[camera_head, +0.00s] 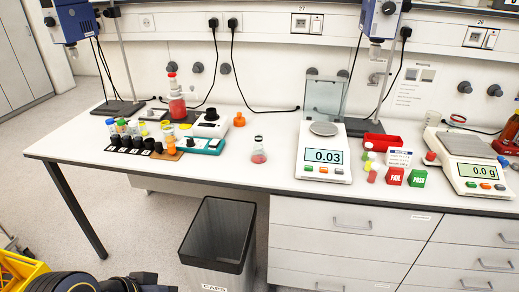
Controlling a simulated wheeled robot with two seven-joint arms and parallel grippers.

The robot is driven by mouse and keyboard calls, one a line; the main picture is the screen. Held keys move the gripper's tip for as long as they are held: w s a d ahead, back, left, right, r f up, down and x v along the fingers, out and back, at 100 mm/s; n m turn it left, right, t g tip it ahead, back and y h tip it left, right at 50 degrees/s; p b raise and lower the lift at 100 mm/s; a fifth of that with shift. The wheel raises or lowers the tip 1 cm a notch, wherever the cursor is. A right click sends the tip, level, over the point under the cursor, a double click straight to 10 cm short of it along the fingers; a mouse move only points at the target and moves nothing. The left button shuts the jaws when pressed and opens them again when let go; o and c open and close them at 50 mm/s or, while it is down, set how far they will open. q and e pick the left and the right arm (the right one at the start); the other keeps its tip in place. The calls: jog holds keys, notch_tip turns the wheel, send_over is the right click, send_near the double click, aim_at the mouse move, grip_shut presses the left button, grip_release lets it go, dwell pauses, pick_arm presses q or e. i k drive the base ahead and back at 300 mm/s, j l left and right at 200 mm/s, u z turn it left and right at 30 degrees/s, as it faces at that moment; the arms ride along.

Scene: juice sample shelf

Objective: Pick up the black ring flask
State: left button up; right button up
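A small conical flask (258,151) with a little pink-red liquid stands upright on the white bench, left of the balance reading 0.03. A dark band shows around its neck, though it is small in the view. A larger flask (177,105) with red liquid and a red top stands farther back on the left, by a stand. Neither of my grippers is in view. Dark rounded parts, likely of my own arm, show at the bottom left edge, well away from both flasks.
The bench (235,172) is clear around the small flask. Left of it are a teal-and-white device (202,145) and a rack of vials (132,143). A balance (324,160), colored blocks (394,176) and another balance (478,175) stand right. A dark bin (219,240) stands below the front edge.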

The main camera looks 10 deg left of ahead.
aim_at(258, 155)
jog(key=i+l+u, duration=1.15)
jog(key=l, duration=0.15)
